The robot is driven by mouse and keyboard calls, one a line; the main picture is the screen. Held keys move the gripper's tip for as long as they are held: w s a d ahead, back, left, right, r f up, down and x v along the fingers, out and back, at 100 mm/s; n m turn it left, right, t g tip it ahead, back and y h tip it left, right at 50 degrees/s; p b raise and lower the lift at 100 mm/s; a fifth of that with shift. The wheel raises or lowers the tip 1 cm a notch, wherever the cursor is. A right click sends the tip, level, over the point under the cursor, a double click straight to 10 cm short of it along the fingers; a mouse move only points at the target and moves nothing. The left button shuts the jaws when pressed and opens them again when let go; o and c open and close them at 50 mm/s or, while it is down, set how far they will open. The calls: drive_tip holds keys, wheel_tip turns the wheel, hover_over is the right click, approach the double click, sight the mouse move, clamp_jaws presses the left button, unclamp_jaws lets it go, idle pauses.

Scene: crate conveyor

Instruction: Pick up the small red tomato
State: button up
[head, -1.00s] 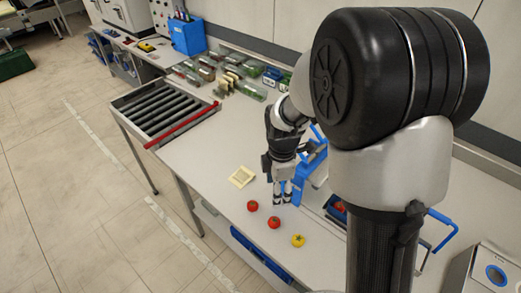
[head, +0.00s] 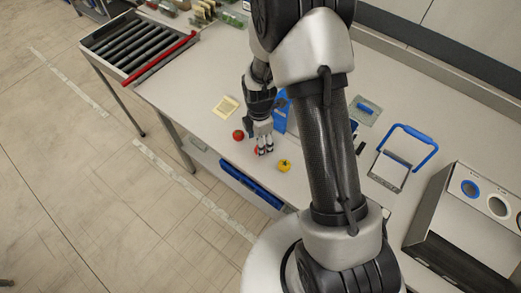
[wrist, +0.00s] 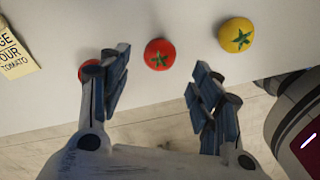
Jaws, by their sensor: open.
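Two red tomatoes and a yellow one lie in a row near the front edge of the table. The middle red tomato (wrist: 159,54) sits between the fingers in the wrist view, just beyond their tips; in the head view (head: 256,150) the fingers partly cover it. The other red tomato (head: 238,135) is to its left; in the wrist view (wrist: 87,71) the left finger partly hides it. I cannot tell which red one is smaller. The yellow tomato (head: 285,166) is to the right. My gripper (wrist: 160,76) is open and empty, pointing down by the middle tomato.
A printed cream card (head: 225,108) lies left of my gripper. A blue object (head: 281,115) stands close behind it. A blue-handled frame (head: 408,150) and a grey machine (head: 470,215) are to the right. A roller conveyor (head: 130,45) is at the far left.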

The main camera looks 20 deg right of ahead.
drive_tip(key=f, duration=0.3)
drive_tip(key=f+b, duration=0.1)
drive_tip(key=f, duration=0.1)
drive_tip(key=shift+w+d+f, duration=0.15)
drive_tip(key=shift+d, duration=0.1)
drive_tip(key=c, duration=1.1)
